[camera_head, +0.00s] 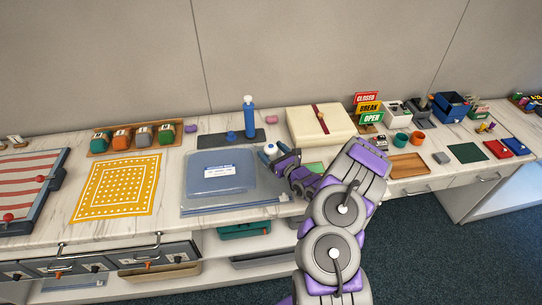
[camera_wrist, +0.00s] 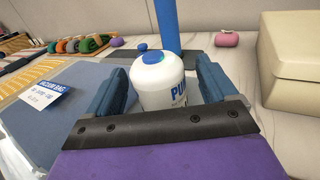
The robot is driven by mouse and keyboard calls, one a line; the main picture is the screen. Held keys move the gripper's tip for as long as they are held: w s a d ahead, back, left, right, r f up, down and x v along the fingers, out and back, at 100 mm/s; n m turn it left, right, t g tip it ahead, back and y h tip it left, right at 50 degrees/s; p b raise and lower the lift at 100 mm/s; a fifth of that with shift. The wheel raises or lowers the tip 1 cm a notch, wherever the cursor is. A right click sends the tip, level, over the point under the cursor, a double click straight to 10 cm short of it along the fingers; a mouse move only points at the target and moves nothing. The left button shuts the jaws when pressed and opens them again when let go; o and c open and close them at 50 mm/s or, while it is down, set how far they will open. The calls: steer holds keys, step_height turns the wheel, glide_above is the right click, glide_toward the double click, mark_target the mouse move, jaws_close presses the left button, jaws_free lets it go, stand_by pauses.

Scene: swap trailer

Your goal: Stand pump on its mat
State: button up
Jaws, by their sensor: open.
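A white bottle with a blue cap (camera_wrist: 165,84) shows lettering that begins "PUM"; the rest of the label is cut off from view. It stands upright between the two blue fingers of my gripper (camera_wrist: 159,68), which are open on either side of it. In the head view the bottle (camera_head: 270,149) is just beyond my gripper (camera_head: 281,160). A tall blue cylinder (camera_head: 249,116) stands behind on a dark grey mat (camera_head: 210,143), with a small blue piece (camera_head: 232,135) beside it.
A blue vacuum bag (camera_head: 210,172) with a white label lies left of the bottle. A cream box (camera_head: 318,125) with a dark red strap is behind to the right. A yellow dotted cloth (camera_head: 118,187) and a tray of rolled items (camera_head: 138,137) lie farther left.

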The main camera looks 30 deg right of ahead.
mark_target(268, 145)
steer(key=shift+w+a, duration=0.15)
steer(key=shift+w, duration=0.5)
steer(key=shift+w+a, duration=0.15)
steer(key=shift+w, duration=0.5)
steer(key=shift+c, duration=0.3)
steer(key=c, duration=1.3)
steer(key=shift+r, duration=0.8)
step_height(268, 145, up, 2)
steer(key=shift+r+p, duration=0.2)
steer(key=shift+p, duration=0.3)
steer(key=s+a+r+p, duration=0.1)
steer(key=s+a+p, duration=0.3)
steer(key=s, duration=1.2)
steer(key=shift+n+y, duration=0.6)
steer(key=shift+y, duration=0.3)
steer(key=w+a+r, duration=0.3)
steer(key=a+r, duration=0.2)
steer(key=r, duration=0.4)
steer(key=w+a+r, duration=0.3)
steer(key=a+r, duration=0.2)
steer(key=r, duration=0.4)
steer(key=w+a+r, duration=0.3)
steer(key=a+r, duration=0.2)
steer(key=r, duration=0.3)
steer(key=shift+r, duration=0.4)
